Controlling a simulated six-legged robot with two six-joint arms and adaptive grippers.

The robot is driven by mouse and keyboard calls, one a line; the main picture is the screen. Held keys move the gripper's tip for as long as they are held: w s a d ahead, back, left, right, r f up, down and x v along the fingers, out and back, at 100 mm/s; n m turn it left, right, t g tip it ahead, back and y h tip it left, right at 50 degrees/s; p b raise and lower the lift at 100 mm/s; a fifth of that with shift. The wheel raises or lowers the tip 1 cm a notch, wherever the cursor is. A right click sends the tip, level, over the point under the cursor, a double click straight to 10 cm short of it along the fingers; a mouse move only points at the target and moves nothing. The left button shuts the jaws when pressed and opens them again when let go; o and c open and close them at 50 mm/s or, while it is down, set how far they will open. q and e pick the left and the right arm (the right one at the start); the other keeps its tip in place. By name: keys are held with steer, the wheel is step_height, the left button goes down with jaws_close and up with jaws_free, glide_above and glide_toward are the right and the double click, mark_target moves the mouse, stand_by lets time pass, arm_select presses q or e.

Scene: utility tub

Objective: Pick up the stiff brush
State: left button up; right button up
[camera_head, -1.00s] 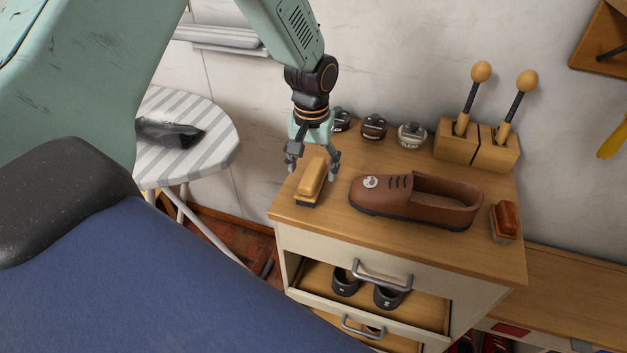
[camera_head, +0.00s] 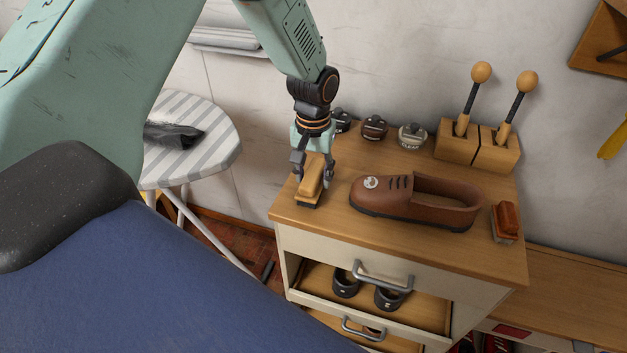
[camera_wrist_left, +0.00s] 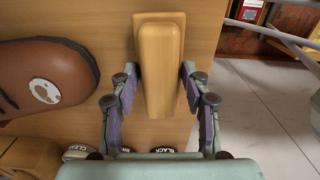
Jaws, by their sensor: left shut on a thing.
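A brush with a light wooden back and dark bristles (camera_head: 310,184) sits on the cabinet top (camera_head: 345,230), near its left end. My left gripper (camera_head: 312,178) points down with one finger on each side of the brush and is shut on it. The left wrist view shows the brush's wooden back (camera_wrist_left: 160,60) between the fingers (camera_wrist_left: 158,95). The brush appears to rest on the cabinet top. A second brush with a reddish-brown back (camera_head: 506,220) stands at the cabinet's right end. My right gripper is not in view.
A brown shoe (camera_head: 420,203) lies right of the gripped brush. Several small polish tins (camera_head: 374,127) stand behind, beside a wooden block (camera_head: 476,146) with two ball-topped handles. A drawer (camera_head: 410,308) stands open below. A striped ironing board (camera_head: 205,165) is at left.

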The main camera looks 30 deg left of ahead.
mark_target(312, 171)
arm_select(q)
steer(key=shift+a, duration=0.15)
steer(key=shift+c, duration=1)
step_height(312, 171, up, 10)
steer(key=shift+p, duration=0.75)
